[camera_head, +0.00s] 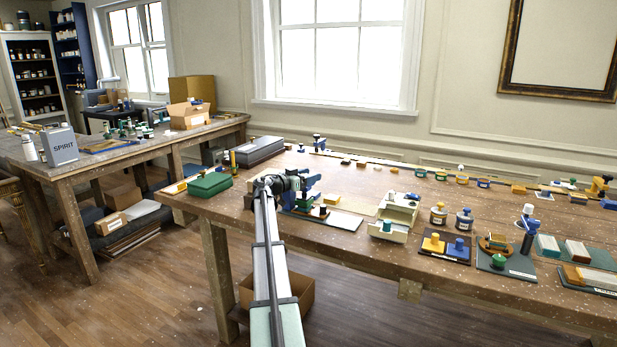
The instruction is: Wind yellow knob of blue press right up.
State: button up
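A blue press-like frame (312,182) stands on the front left of the long wooden table, partly covered by my arm's end. I cannot make out a yellow knob on it; that part is small or hidden. My gripper (293,184) is at the frame's left side, close to it or touching; I cannot tell which. Its fingers are too small and overlapped to show whether they are open or shut. A yellow block (332,199) and a small green part (305,202) sit just by the frame's foot.
A white plate (343,221) lies in front right of the frame. A cream holder (399,210), yellow and blue stamps (434,242) and small jars (464,220) stand further right. A green box (209,185) is at the left. Bare wood shows along the front edge.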

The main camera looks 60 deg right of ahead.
jog(key=c, duration=0.9)
jog(key=shift+n+t, duration=0.3)
jog(key=shift+t, duration=0.1)
jog(key=n+t+h, duration=0.1)
jog(key=n+t, duration=0.1)
jog(key=t, duration=0.1)
jog(key=n+t, duration=0.2)
jog(key=t, duration=0.1)
jog(key=w+n+t, duration=0.1)
jog(key=n+t, duration=0.1)
jog(key=t, duration=0.2)
jog(key=shift+w+n, duration=0.1)
jog(key=shift+n, duration=0.2)
jog(key=shift+w+n+t, duration=0.1)
jog(key=shift+n+t, duration=0.3)
jog(key=shift+t, duration=0.3)
jog(key=o, duration=1)
